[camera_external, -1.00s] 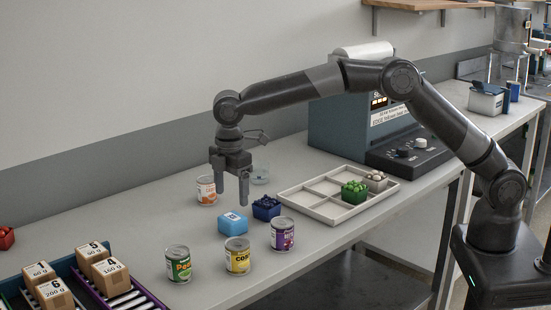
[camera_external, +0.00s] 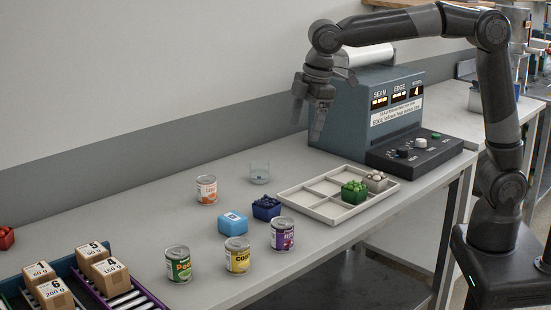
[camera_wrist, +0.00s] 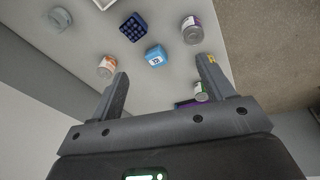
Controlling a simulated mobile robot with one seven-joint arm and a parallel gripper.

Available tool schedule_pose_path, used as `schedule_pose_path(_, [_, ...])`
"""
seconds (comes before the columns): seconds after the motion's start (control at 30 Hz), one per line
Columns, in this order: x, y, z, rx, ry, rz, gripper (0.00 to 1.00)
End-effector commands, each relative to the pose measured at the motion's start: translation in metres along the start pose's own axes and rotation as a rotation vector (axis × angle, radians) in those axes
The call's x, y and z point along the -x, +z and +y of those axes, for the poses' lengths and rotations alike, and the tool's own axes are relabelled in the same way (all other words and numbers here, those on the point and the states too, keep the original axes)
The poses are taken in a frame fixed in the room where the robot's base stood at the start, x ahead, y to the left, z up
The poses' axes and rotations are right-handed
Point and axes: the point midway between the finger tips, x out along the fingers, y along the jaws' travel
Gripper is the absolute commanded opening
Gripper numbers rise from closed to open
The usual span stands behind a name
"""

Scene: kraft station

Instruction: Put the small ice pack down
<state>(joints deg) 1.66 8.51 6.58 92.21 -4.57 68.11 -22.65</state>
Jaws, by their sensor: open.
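The small ice pack (camera_external: 232,223) is a light blue block with a white label, lying on the bench top behind the cans. It also shows in the wrist view (camera_wrist: 155,57), beyond the space between my fingers. My gripper (camera_external: 308,120) is open and empty, raised high in front of the grey-blue machine, above and to the right of the ice pack and well apart from it. Both fingers show spread in the wrist view (camera_wrist: 164,80).
A dark blue berry basket (camera_external: 266,209) stands just right of the ice pack. Several cans, such as the yellow one (camera_external: 238,256), stand around it. A white divided tray (camera_external: 316,205) holds green and pale baskets. A clear cup (camera_external: 259,172) stands behind.

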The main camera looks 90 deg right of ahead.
Motion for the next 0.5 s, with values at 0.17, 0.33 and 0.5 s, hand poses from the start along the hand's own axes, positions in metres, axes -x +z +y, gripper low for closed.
schedule_pose_path(0.17, [0.029, 0.058, -0.023, -0.095, 0.031, 0.053, 0.74])
schedule_pose_path(0.33, [0.042, 0.113, -0.046, -0.193, 0.046, 0.106, 0.74])
schedule_pose_path(0.5, [0.044, 0.169, -0.07, -0.291, 0.055, 0.165, 0.74])
